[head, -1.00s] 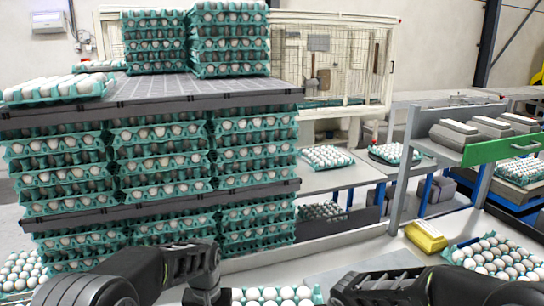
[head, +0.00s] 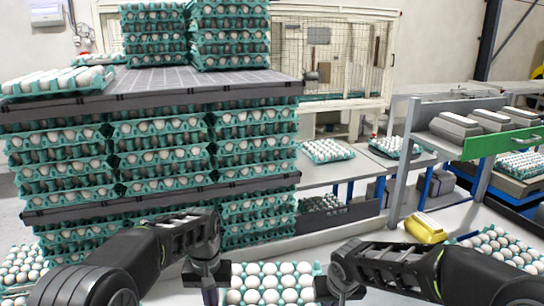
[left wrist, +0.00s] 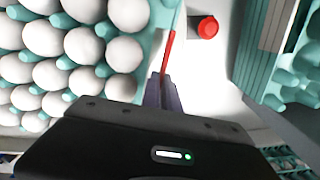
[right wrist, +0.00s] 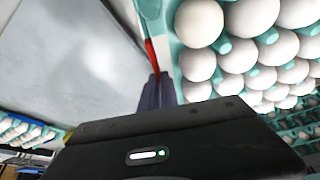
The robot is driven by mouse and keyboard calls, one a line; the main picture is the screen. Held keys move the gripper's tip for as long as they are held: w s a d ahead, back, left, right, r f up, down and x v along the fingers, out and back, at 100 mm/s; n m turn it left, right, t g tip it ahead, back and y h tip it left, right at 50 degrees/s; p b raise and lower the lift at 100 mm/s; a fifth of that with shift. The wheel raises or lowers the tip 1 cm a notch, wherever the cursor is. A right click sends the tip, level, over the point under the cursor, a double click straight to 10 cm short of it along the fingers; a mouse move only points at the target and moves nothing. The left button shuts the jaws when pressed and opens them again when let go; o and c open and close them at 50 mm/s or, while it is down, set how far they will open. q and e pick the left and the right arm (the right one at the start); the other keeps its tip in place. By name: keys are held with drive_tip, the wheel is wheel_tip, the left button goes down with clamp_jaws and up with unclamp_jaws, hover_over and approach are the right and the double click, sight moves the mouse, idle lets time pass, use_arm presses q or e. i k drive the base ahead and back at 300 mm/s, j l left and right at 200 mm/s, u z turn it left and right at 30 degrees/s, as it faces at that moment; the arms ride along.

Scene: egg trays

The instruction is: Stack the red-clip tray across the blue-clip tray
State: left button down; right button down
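The red-clip tray is a turquoise tray of white eggs (head: 320,268), at the bottom middle of the head view between my grippers. One red clip (left wrist: 167,50) shows on its edge in the left wrist view, another (right wrist: 151,52) in the right wrist view. My left gripper (left wrist: 163,88) is shut on the tray's left edge at the clip. My right gripper (right wrist: 156,88) is shut on the opposite edge at its clip. The tray looks level; its underside is hidden. I see no blue clip, so I cannot tell which tray is the blue-clip one.
A tall pallet stack of egg trays (head: 160,150) stands at left, close to my left arm. Another egg tray (head: 505,250) lies at right, near a yellow object (head: 426,228). A grey shelf frame (head: 405,165) stands behind. A red round cap (left wrist: 204,27) shows beside the tray.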

sight(502, 254)
drive_tip(key=i+l+u, duration=0.3)
drive_tip(key=l, duration=2.25)
drive_tip(key=k+l+u, duration=0.25)
drive_tip(key=l, duration=2.2)
drive_tip(key=i+l, duration=0.05)
drive_tip(key=i, duration=0.05)
